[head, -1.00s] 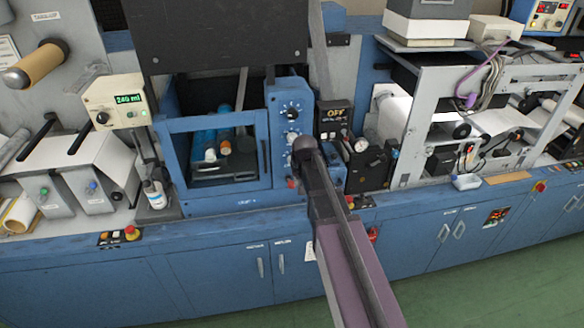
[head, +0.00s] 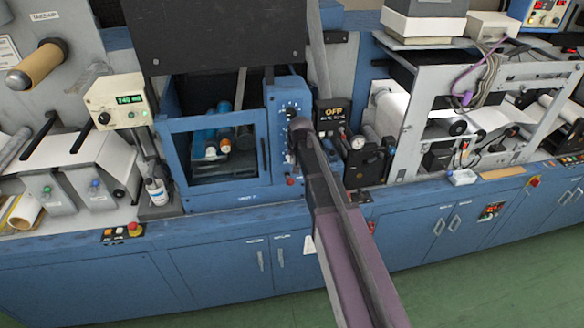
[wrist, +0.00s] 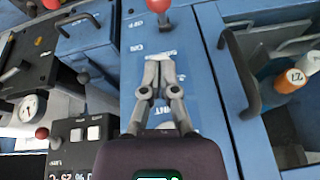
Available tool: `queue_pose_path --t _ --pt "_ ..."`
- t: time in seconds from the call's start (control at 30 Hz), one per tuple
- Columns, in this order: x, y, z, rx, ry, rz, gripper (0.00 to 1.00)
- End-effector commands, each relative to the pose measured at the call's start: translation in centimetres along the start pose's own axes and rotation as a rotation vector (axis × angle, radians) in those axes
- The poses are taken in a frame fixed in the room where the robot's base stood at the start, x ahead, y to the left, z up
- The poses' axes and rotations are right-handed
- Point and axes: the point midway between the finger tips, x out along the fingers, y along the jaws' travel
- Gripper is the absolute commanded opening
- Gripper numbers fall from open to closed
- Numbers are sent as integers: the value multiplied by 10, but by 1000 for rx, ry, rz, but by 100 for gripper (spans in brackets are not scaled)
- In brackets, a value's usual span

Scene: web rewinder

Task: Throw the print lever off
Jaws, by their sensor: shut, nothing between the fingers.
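The lever with a red ball knob (wrist: 158,5) shows at the top edge of the wrist view, on a blue panel (wrist: 205,60) with white lettering. The lettering includes "INT", partly covered by my fingers, so I take this as the print lever. In the head view my own arm hides the gripper and part of the blue panel (head: 284,95).
A dark handle (wrist: 240,75) projects at right.

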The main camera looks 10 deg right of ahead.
Motion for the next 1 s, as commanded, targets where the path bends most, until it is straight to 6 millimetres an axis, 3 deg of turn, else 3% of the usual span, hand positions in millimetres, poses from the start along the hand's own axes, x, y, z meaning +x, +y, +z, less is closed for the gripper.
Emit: queue_pose_path --t 1.0 --pt "74 0 1 0 0 0 0"
